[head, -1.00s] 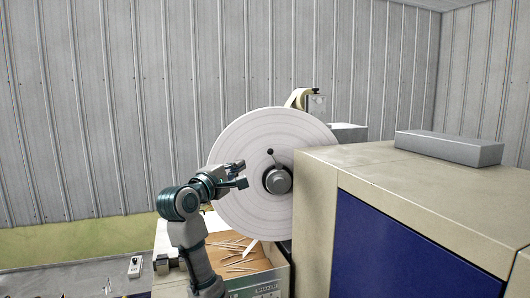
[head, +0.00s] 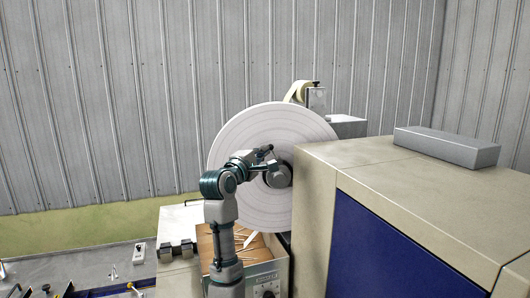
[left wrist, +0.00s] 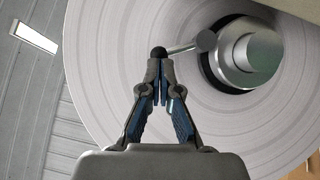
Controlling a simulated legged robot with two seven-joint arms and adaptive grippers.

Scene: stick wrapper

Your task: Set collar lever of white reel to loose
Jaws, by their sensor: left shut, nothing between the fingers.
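The white reel (head: 238,133) stands upright beside the beige machine, and fills much of the left wrist view (left wrist: 105,60). Its grey round collar (head: 281,176) is at the centre, also in the left wrist view (left wrist: 258,52). The collar lever is a thin rod (left wrist: 182,48) ending in a black knob (left wrist: 158,53). My left gripper (head: 267,154) is in front of the reel by the collar. In the left wrist view its fingers (left wrist: 160,76) are shut and empty, tips right at the knob; contact is unclear. The gripper partly hides the lever in the head view. My right gripper is not in view.
The beige machine with a blue panel (head: 420,225) blocks the right side, with a grey block (head: 447,146) on top. A wooden tray with loose sticks (head: 262,246) lies below the reel. A small cream roll (head: 299,91) is behind it.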

